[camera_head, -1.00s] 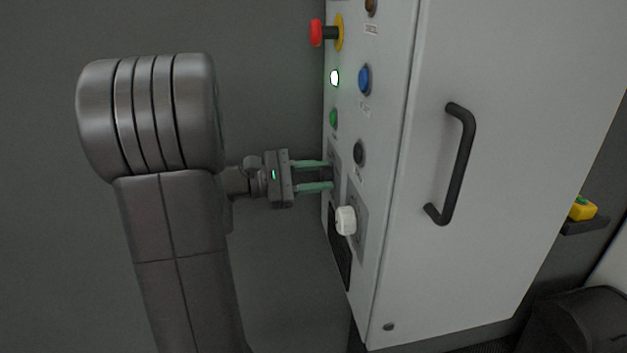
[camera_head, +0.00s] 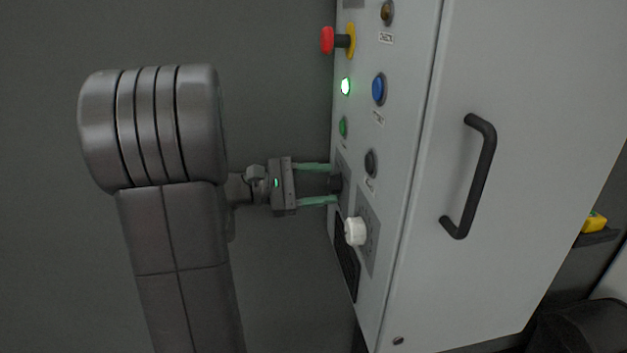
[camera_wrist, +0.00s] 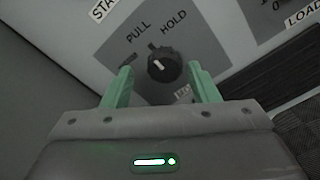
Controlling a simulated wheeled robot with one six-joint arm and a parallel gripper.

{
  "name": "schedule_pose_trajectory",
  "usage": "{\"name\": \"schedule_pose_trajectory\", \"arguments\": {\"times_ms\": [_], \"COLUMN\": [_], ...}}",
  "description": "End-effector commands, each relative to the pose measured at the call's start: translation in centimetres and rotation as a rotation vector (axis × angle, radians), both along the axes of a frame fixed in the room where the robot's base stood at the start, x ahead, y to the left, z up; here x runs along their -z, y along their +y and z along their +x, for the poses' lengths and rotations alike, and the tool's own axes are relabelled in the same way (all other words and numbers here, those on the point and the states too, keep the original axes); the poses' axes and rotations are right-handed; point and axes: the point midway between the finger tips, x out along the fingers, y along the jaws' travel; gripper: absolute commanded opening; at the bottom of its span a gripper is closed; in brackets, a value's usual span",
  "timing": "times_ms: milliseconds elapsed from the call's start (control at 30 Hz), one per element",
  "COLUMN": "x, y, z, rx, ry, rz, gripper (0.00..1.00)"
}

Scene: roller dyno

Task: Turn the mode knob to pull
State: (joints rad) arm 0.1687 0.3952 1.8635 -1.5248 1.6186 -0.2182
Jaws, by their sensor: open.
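The mode knob (camera_wrist: 164,66) is black and round with a white pointer mark, on a grey plate (camera_wrist: 205,50) lettered PULL and HOLD. A third label at its lower right is partly hidden by a finger. I cannot tell for certain which label the pointer faces. My gripper (camera_wrist: 160,70) is open, its two green fingers on either side of the knob, with gaps visible in the wrist view. In the head view the knob (camera_head: 336,184) shows dark between the fingertips of my gripper (camera_head: 325,184), near the panel face. I cannot tell if they touch.
The grey cabinet (camera_head: 500,75) carries a white knob (camera_head: 355,232) just below my fingers, a black button (camera_head: 371,163), a blue button (camera_head: 379,89), a green lamp (camera_head: 345,87) and a red emergency stop (camera_head: 328,40). A black handle (camera_head: 483,178) juts out at the right.

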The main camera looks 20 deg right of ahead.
Motion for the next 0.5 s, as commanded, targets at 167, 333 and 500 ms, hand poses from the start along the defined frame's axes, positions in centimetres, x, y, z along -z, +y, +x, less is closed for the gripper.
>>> {"name": "schedule_pose_trajectory", "arguments": {"times_ms": [167, 333, 500], "x": [0.0, 0.1, 0.1], "y": [1.1, 4.2, 7.7], "z": [0.2, 1.2, 2.2], "rx": [-0.003, -0.005, -0.005], "ry": [-0.002, 0.001, 0.001], "rz": [0.001, 0.002, 0.000], "gripper": [0.54, 0.54, 0.54]}}
